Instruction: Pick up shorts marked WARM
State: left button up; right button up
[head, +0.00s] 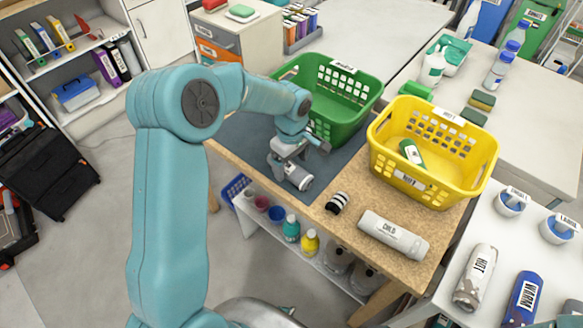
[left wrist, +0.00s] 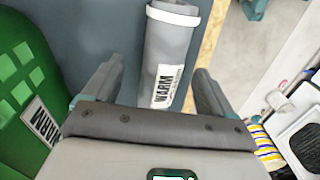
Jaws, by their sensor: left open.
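A grey rolled piece of clothing (head: 298,181) lies on the dark mat near the table's front edge. In the left wrist view the grey roll (left wrist: 172,50) has a white band and a label reading WARM. My left gripper (head: 288,165) is just above it and open. In the left wrist view its fingers (left wrist: 155,92) stand on either side of the roll, with no visible grip on it. The green basket (head: 350,92), with a WARM label in the left wrist view (left wrist: 40,120), stands just behind. My right gripper is not in view.
A yellow basket (head: 446,183) holding a green item stands to the right. A light grey labelled roll (head: 394,234) and a small black-and-white striped item (head: 337,203) lie at the table's front.

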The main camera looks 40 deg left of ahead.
pick_arm(q)
jog(key=shift+s+a+f, duration=0.1)
jog(key=shift+s+f, duration=0.05)
jog(key=shift+f, duration=0.5)
jog(key=c, duration=1.2)
